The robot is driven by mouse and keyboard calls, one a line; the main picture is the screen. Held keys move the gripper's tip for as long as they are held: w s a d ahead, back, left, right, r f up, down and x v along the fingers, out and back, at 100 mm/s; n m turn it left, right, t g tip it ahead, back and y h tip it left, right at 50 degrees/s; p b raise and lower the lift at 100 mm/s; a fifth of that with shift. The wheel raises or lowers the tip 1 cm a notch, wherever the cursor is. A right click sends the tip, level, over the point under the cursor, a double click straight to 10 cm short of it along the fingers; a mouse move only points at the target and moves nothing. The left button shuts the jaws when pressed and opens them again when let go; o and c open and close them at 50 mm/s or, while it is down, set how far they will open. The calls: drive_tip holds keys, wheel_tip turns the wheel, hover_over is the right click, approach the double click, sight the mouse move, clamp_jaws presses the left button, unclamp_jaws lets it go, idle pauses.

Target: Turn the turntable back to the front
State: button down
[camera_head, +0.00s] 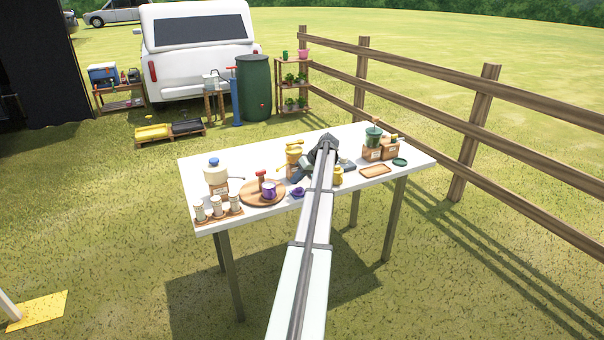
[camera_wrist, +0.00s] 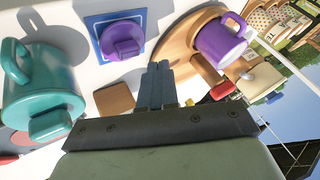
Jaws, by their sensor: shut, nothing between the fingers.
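The turntable is a round wooden disc (camera_head: 253,199) on the left half of the white table. A purple mug (camera_head: 269,190) and a red-topped item (camera_head: 262,177) stand on it. In the wrist view part of the disc (camera_wrist: 178,46) shows with the purple mug (camera_wrist: 222,42) on it. My gripper (camera_wrist: 158,68) is shut and empty, its fingertips close to the disc's rim; I cannot tell whether they touch it. In the head view my gripper (camera_head: 298,177) is low over the table, right of the turntable, partly hidden by my arm.
A purple lid (camera_wrist: 122,40) on a blue square and a teal mug (camera_wrist: 40,90) lie left of my fingers in the wrist view. A wooden tray (camera_head: 375,170) is at right.

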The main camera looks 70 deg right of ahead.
sight(277, 193)
drive_tip(key=x, duration=0.3)
drive_tip(key=shift+f, duration=0.1)
drive_tip(key=shift+w+a, duration=0.7)
drive_tip(key=shift+a, duration=0.35)
drive_tip(key=shift+w+a, duration=0.55)
drive_tip(key=shift+a, duration=0.1)
drive_tip(key=shift+w+a, duration=0.3)
drive_tip(key=shift+a, duration=0.6)
drive_tip(key=shift+d, duration=0.1)
drive_tip(key=shift+s+d, duration=0.1)
